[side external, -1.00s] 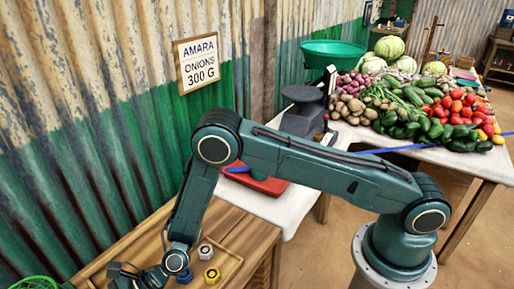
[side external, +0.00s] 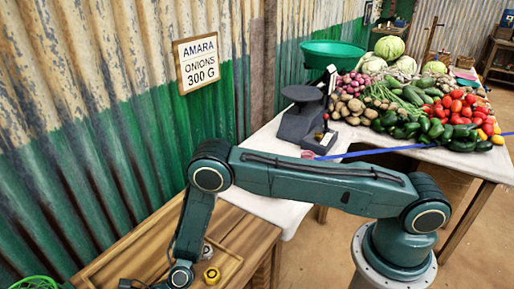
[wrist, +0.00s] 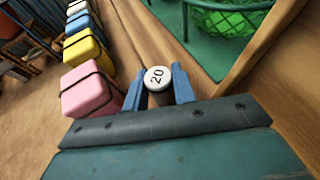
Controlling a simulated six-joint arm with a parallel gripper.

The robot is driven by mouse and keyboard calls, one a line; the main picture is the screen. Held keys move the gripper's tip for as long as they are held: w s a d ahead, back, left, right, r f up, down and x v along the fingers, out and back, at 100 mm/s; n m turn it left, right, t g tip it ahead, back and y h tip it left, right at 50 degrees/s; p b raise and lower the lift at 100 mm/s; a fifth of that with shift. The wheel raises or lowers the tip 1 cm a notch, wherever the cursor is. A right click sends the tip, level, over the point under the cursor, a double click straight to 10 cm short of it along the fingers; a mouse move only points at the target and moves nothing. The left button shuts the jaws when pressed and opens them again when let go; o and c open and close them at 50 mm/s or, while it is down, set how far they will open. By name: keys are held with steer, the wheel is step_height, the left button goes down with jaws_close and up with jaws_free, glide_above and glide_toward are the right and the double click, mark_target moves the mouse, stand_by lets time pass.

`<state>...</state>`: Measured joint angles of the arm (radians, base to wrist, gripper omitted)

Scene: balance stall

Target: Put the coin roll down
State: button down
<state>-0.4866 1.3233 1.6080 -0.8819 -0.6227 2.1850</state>
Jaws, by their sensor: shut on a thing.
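The coin roll (wrist: 157,78) shows in the wrist view as a pale round end marked 20. My gripper (wrist: 157,86) has its blue fingers on either side of the roll and is shut on it. In the side external view the end of my arm is at the bottom left edge, and neither the fingers nor the roll can be made out. I cannot tell whether the roll touches a surface.
A pink box (wrist: 90,90), a yellow box (wrist: 86,50) and others form a row left of my gripper. A green basket (wrist: 228,20) is at the upper right. A yellow nut-shaped piece (side external: 211,277) lies in the wooden tray. The scale (side external: 303,118) stands farther back.

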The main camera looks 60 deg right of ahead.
steer(key=shift+f, duration=0.1)
stand_by(0.3)
steer(key=c, duration=1.1)
jaws_free()
steer(key=shift+c, duration=0.2)
steer(key=v, duration=1.2)
